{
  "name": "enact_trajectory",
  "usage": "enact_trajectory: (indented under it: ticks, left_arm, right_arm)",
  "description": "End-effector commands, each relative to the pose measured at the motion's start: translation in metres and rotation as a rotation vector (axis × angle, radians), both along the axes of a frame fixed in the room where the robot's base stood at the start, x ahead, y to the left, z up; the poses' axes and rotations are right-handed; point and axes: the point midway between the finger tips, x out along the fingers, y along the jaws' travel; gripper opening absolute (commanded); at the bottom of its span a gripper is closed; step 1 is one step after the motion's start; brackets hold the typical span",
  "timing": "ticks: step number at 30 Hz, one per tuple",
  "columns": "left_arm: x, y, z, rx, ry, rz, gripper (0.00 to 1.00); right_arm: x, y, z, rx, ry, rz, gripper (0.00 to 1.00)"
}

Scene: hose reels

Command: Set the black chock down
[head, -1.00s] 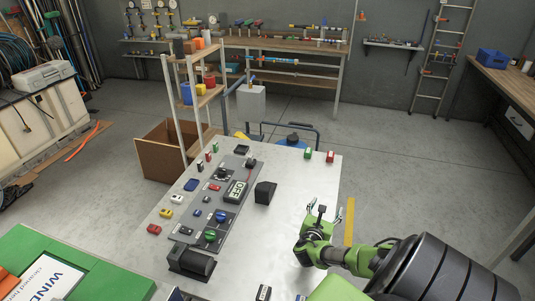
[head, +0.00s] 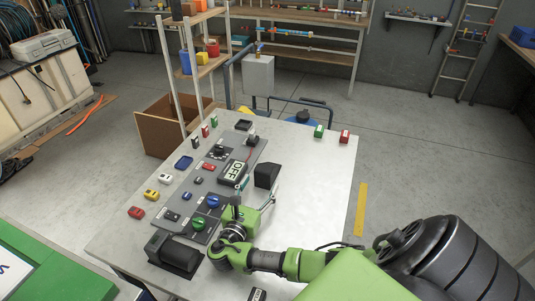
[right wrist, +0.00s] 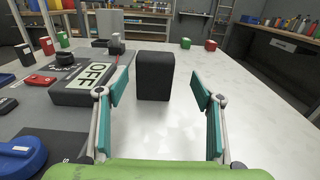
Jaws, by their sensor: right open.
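A black chock (head: 267,175) stands on the light table (head: 310,200), just right of the grey control panel. In the right wrist view the chock (right wrist: 155,76) stands upright between and beyond my open fingertips, with no contact seen. My right gripper (head: 257,195) is open, low over the table in front of the chock; its teal finger pads show in the right wrist view (right wrist: 158,90). My left gripper is not in view.
The panel with the OFF display (head: 232,173), a blue knob (head: 213,201) and several small switches lies left of the chock. Another black block (head: 175,252) sits at the front left. Green (head: 319,131) and red (head: 344,136) blocks stand at the far edge. The table's right side is clear.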

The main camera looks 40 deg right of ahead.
Motion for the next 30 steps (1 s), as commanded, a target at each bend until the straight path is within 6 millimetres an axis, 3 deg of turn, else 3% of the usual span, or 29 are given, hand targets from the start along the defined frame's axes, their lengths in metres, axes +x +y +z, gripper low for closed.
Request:
enact_trajectory:
  ticks: [1, 6, 13, 24, 30]
  left_arm:
    - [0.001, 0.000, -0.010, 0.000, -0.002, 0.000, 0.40]
    - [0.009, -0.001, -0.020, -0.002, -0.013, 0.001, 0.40]
    - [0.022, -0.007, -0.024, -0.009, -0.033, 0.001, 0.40]
    - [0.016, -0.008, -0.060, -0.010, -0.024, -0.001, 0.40]
    - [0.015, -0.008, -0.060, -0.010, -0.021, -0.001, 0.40]
  right_arm:
    - [0.005, -0.011, -0.004, -0.003, -0.003, -0.001, 0.61]
    - [0.017, -0.034, -0.003, 0.000, -0.001, -0.001, 0.61]
    - [0.024, -0.044, -0.001, 0.000, -0.001, 0.000, 0.61]
    - [0.049, -0.079, -0.003, -0.001, -0.003, -0.001, 0.61]
    - [0.052, -0.084, 0.000, 0.002, 0.000, 0.000, 0.61]
